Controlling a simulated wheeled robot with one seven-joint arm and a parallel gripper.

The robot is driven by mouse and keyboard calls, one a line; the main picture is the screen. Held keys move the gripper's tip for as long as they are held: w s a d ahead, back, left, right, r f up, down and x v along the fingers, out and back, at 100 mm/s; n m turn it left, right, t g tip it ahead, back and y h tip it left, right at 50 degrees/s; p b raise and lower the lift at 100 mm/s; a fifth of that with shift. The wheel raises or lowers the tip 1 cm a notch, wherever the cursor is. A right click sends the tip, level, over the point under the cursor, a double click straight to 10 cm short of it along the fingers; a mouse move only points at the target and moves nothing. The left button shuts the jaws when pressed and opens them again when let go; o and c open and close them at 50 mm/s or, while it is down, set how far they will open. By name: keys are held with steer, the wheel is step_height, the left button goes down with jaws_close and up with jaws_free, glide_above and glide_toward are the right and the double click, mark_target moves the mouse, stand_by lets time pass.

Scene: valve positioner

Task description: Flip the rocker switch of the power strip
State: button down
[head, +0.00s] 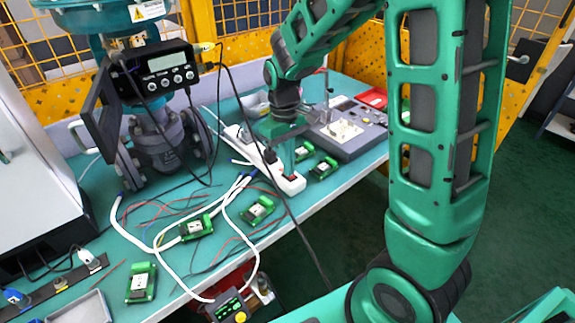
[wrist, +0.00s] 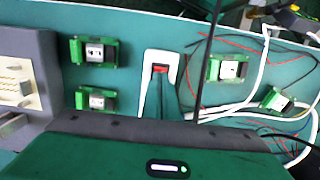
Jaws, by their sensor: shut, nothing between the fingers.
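The white power strip (head: 297,187) lies on the teal bench, running from the back left toward the front edge. Its red rocker switch (head: 290,177) is at the near end. In the wrist view the strip's end (wrist: 151,57) and the red rocker (wrist: 160,69) show at the centre. My gripper (head: 289,171) points down over the strip, shut and empty, with its tips close to the rocker. I cannot tell whether the tips touch the rocker.
Green modules (head: 258,209) lie on both sides of the strip, with white cables (head: 226,200) and thin wires to the left. A grey device (head: 345,137) stands right of the strip. The valve with its positioner (head: 165,75) stands at the back left.

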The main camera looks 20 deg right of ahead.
step_height(320, 180, up, 14)
steer(key=w, duration=0.2)
steer(key=shift+a, duration=0.25)
steer(key=shift+f, duration=0.1)
steer(key=shift+s+d+g, duration=0.3)
steer(key=shift+s+d, duration=0.05)
steer(key=shift+s, duration=0.35)
steer(key=f, duration=0.4)
steer(key=s+f, duration=0.1)
steer(key=f, duration=0.4)
steer(key=s+f, duration=0.1)
steer(key=f, duration=0.3)
steer(key=shift+d+f, duration=0.25)
steer(key=shift+f, duration=0.1)
steer(key=shift+w, duration=0.1)
